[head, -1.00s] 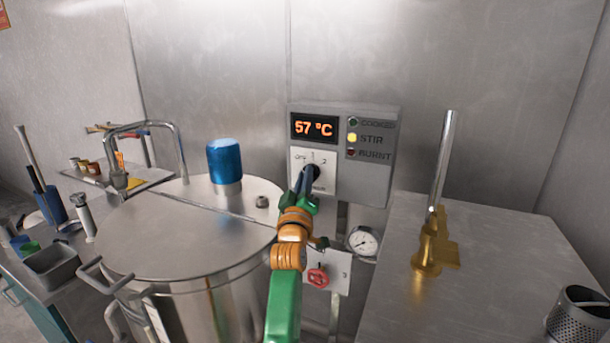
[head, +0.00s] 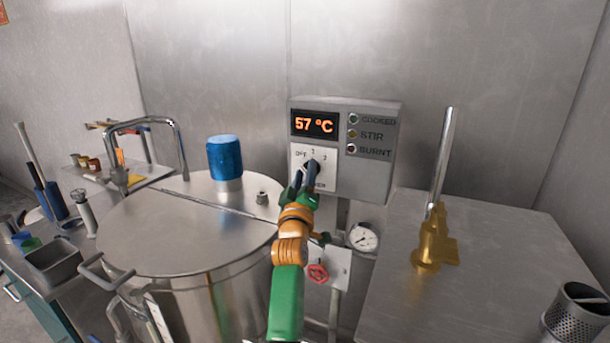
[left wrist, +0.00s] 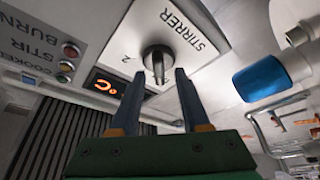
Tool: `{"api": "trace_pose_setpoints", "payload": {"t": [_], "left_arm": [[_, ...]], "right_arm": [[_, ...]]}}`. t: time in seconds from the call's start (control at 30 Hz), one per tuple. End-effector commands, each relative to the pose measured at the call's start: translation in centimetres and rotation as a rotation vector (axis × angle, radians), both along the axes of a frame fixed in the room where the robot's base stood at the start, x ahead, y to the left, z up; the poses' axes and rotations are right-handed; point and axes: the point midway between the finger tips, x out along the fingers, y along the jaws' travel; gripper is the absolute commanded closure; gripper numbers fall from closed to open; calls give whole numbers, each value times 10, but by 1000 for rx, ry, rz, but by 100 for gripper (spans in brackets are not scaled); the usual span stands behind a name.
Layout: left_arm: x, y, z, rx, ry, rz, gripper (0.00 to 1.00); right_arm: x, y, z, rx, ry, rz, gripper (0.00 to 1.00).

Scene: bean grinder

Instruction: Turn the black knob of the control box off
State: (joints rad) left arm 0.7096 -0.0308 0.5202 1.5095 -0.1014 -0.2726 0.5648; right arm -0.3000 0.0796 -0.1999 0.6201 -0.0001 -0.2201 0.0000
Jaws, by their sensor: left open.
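The grey control box (head: 378,177) hangs on the metal wall, with a display reading 57 °C and a white switch plate marked OFF, 1 and 2. The black knob (head: 312,164) sits on that plate, partly hidden by my left gripper (head: 303,177). In the left wrist view the knob (left wrist: 158,58) lies between the tips of my open left gripper (left wrist: 160,74), its handle pointing down the picture between the two fingers. I cannot tell whether the fingers touch it. The COOKED, STIR and BURNT lights look unlit. My right gripper is not in view.
A large steel kettle (head: 165,238) with a blue motor cap (head: 225,160) stands left of the box. A brass valve (head: 433,245) with a steel lever stands on the bench at right.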

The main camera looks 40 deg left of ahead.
Motion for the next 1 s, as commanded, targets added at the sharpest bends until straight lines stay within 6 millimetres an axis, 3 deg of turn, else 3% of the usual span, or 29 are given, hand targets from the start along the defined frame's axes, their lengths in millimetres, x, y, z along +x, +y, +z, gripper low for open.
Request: {"api": "trace_pose_setpoints", "payload": {"t": [0.17,0.53,1.0], "left_arm": [[-9,-6,-5,1,-1,-1,54],[-56,-33,-20,0,-1,-1,54],[-59,-35,-20,1,4,-1,54]], "right_arm": [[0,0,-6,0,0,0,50],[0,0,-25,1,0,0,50],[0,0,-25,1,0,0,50]]}}
